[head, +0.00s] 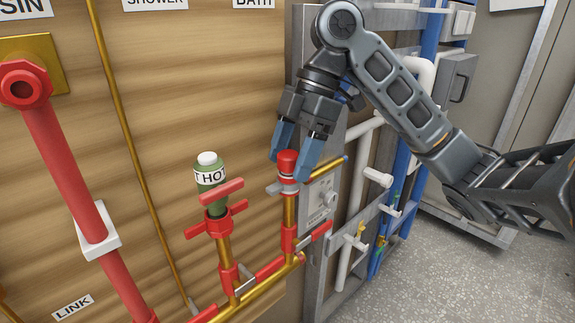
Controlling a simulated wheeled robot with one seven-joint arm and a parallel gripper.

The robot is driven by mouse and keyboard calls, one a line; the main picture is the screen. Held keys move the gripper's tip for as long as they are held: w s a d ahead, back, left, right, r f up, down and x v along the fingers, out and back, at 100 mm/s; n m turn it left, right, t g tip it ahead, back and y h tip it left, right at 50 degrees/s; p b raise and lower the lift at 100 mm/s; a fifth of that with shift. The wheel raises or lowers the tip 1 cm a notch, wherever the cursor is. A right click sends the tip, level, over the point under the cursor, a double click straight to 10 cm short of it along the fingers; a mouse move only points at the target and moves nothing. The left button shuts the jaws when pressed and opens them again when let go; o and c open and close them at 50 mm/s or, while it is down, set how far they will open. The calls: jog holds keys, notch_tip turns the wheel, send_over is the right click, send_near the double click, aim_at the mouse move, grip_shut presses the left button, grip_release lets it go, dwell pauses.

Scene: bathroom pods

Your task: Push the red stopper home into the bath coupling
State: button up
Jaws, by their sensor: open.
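The red stopper (287,161) sits upright at the top of the bath coupling (289,187), a pale metal collar on a vertical brass pipe under the BATH label. How deep the stopper sits in the collar cannot be told. My gripper (292,165) points down with its blue fingers open. One finger is to the left of the stopper and the other to its right. Whether either finger touches the stopper is not clear.
A green bottle-shaped part (210,180) marked HOT stands left on another brass pipe with red handles. A thick red pipe (65,170) runs down the left. A grey frame with white and blue pipes (403,160) stands right. Speckled floor (440,280) is clear at lower right.

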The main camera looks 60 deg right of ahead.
aim_at(291, 153)
jog(key=shift+v, duration=2.75)
